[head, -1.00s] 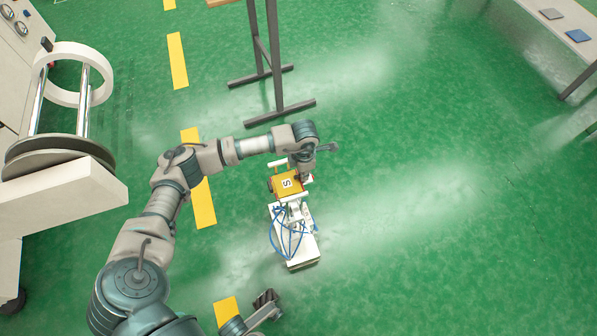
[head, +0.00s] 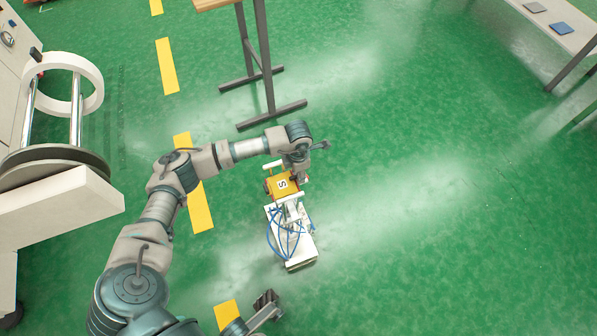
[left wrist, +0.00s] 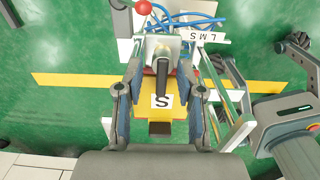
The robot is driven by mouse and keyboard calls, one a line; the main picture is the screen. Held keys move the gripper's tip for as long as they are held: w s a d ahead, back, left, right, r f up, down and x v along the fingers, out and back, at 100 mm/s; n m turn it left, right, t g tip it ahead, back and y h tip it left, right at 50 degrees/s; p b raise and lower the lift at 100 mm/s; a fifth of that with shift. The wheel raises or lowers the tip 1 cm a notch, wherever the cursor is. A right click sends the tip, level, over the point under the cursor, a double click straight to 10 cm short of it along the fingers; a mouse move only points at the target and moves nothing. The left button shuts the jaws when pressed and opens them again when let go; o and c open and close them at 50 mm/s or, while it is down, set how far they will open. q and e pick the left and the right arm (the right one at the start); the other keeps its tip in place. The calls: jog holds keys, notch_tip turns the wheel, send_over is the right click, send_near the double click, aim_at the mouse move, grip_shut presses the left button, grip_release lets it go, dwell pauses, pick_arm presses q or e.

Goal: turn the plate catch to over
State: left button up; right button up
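The yellow plate (head: 281,184) marked S sits at the far end of a white fixture (head: 300,250) with blue hoses. In the left wrist view the yellow plate (left wrist: 148,110) lies between my finger pads. A dark upright lever (left wrist: 160,78) on a pale metal bracket (left wrist: 150,48) stands over the plate's edge; I cannot tell for certain whether it is the plate catch. My left gripper (left wrist: 160,92) is open, one finger on each side of the lever, with visible gaps. My right gripper (head: 267,299) is at the bottom of the head view, away from the fixture; its opening is unclear.
A trestle stand (head: 268,70) stands behind, a machine with a white ring (head: 88,72) at left. Green floor is free at right.

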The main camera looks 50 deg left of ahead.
pick_arm(q)
jog(key=shift+r, duration=0.45)
notch_tip(320, 180, up, 11)
dwell(0.4)
